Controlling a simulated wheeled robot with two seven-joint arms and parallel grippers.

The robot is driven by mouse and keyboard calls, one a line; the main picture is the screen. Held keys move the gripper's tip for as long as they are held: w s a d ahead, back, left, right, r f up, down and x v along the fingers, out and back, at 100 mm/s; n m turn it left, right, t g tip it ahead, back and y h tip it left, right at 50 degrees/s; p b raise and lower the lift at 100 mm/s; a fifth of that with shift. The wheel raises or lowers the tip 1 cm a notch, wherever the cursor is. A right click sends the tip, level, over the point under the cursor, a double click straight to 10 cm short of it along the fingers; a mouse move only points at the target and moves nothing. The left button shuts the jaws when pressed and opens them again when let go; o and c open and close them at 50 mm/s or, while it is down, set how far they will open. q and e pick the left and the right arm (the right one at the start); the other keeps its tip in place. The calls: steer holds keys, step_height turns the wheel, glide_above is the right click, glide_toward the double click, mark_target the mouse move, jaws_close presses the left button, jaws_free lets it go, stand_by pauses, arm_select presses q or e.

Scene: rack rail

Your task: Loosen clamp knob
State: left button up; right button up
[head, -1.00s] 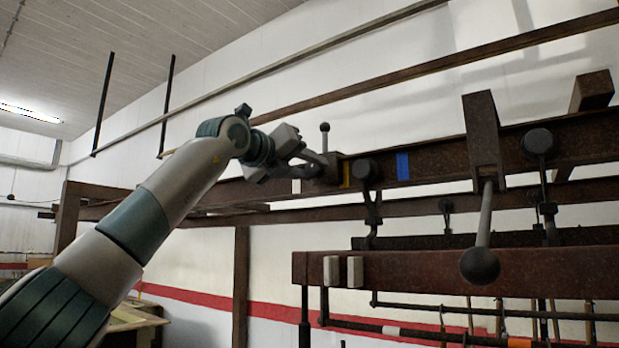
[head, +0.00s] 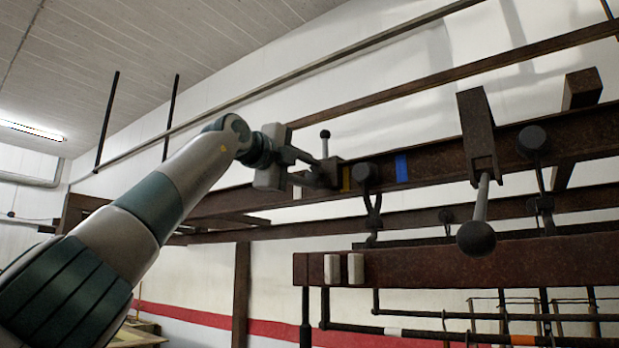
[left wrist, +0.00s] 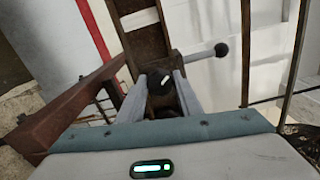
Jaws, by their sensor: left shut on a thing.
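The clamp (head: 333,169) is a dark block on the rusty brown rail (head: 450,156), with a ball-ended lever (head: 325,146) standing up from it. In the left wrist view the lever's black ball (left wrist: 221,50) points to the right. The clamp knob (left wrist: 159,81) is black with a white mark and sits between my fingertips. My left gripper (head: 318,178) is at the clamp's near left side, shut on the knob; it also shows in the left wrist view (left wrist: 158,88). In the head view the knob is hidden by the fingers. My right gripper is in neither view.
A yellow mark (head: 346,178) and a blue mark (head: 402,168) are on the rail right of the clamp. Farther right, a large lever with a ball (head: 476,238) hangs down. A lower beam (head: 450,264) crosses below.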

arm_select(q)
steer(key=shift+n, duration=1.3)
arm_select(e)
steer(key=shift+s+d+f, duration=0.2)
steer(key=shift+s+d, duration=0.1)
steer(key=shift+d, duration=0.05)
arm_select(q)
steer(key=shift+b, duration=0.3)
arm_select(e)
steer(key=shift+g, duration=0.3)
arm_select(q)
steer(key=o, duration=1)
steer(key=shift+o, duration=0.2)
steer(key=shift+s+a+f, duration=0.1)
steer(key=shift+s, duration=0.05)
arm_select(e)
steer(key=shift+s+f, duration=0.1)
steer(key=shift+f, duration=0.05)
